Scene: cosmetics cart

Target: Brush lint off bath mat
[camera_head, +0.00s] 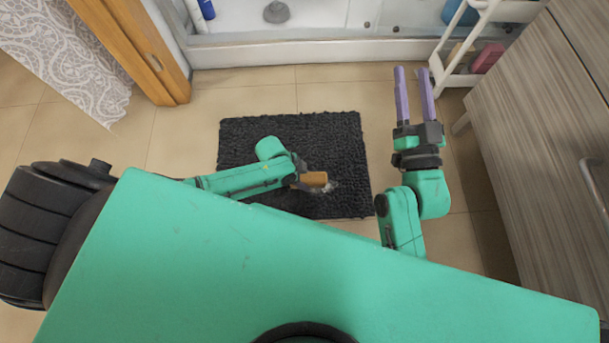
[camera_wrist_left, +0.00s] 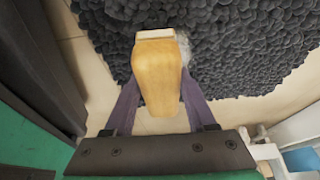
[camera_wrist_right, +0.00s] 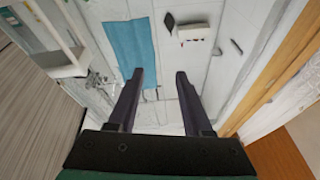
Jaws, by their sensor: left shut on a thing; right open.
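The bath mat (camera_head: 300,135) is dark grey and shaggy, flat on the tiled floor, and its pile also fills the top of the left wrist view (camera_wrist_left: 260,45). My left gripper (camera_wrist_left: 155,105) is shut on a wooden-handled brush (camera_wrist_left: 157,70), held over the front part of the mat. The brush handle also shows in the head view (camera_head: 313,180). A greyish-white patch of lint (camera_head: 333,186) shows beside the brush, and a pale bit of it shows in the left wrist view (camera_wrist_left: 184,45). My right gripper (camera_head: 414,82) is open and empty, right of the mat.
A wooden cabinet (camera_head: 545,130) stands at the right, and a white rack (camera_head: 462,50) is behind it. A white shower or tub edge (camera_head: 310,52) runs along the back. A wooden door frame (camera_head: 140,45) and patterned curtain (camera_head: 65,60) are at the left.

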